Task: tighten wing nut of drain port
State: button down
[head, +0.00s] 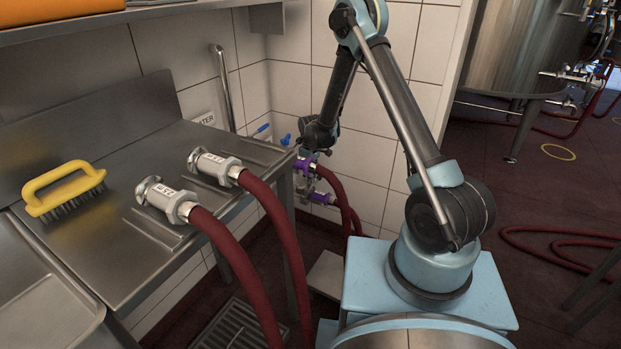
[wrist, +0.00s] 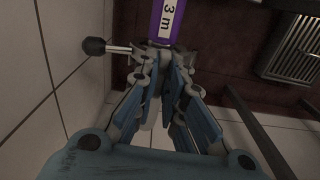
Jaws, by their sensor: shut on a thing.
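The drain port fittings with purple collars (head: 318,197) are at the wall end of the steel counter, with dark red hoses running down from them. A purple sleeve marked "3 m" (wrist: 167,20) shows just beyond my fingertips in the wrist view. My gripper (head: 306,155) reaches down to the upper purple fitting. In the wrist view my gripper (wrist: 158,62) has its fingers converging at the metal fitting under the sleeve, shut on the wing nut there. The wing nut itself is mostly hidden by the fingertips. A metal rod with a black knob (wrist: 95,46) sticks out to the left.
Two labelled hose ends (head: 170,198) and (head: 215,166) lie on the counter beside a yellow brush (head: 64,190). Blue valve handles (head: 285,139) sit near the fittings. The tiled wall is close behind. A floor drain grate (head: 238,328) lies below.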

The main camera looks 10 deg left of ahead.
jog(key=m, duration=0.4)
jog(key=shift+w+m, duration=0.1)
jog(key=shift+m, duration=0.2)
jog(key=m, duration=0.3)
jog(key=shift+m, duration=0.3)
jog(key=m, duration=0.4)
jog(key=shift+m, duration=2.2)
jog(key=c, duration=1.7)
grip_release()
